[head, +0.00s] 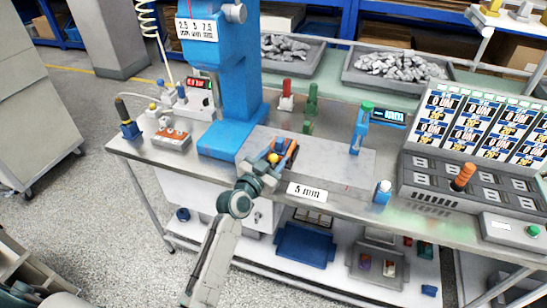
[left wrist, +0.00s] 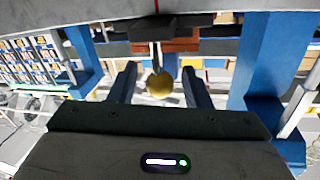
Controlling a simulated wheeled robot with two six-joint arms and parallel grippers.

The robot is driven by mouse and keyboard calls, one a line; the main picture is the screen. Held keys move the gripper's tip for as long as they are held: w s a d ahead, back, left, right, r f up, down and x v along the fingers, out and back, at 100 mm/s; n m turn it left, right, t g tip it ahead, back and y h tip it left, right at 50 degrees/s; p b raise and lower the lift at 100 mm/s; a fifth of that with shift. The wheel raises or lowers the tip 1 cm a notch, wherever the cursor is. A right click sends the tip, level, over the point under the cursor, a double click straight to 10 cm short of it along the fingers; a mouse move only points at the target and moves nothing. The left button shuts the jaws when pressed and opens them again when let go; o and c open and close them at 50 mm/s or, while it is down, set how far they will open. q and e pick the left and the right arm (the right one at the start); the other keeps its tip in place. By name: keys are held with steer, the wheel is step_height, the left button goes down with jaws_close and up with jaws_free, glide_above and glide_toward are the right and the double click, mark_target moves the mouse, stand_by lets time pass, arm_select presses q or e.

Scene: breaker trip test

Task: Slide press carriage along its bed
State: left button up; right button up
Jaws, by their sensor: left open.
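The press carriage (head: 290,148) is a small orange block on the grey metal bed (head: 338,168), to the right of the blue press (head: 234,75). A round yellow knob (head: 273,158) stands at its front. My left gripper (head: 268,168) is at the front of the carriage and partly covers it. In the left wrist view the yellow knob (left wrist: 160,86) lies between the two open fingers, with space on both sides. I cannot tell how deep between the fingers it is. My right gripper is in neither view.
A "5 mm" label (head: 307,192) is on the bench front. Red (head: 286,95) and green (head: 310,105) pieces stand behind the carriage. A blue gauge (head: 360,130) stands to its right. A grey panel with an orange lever (head: 463,176) is farther right.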

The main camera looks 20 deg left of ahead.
arm_select(q)
jaws_close()
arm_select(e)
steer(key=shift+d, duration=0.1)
arm_select(q)
steer(key=shift+a, duration=0.15)
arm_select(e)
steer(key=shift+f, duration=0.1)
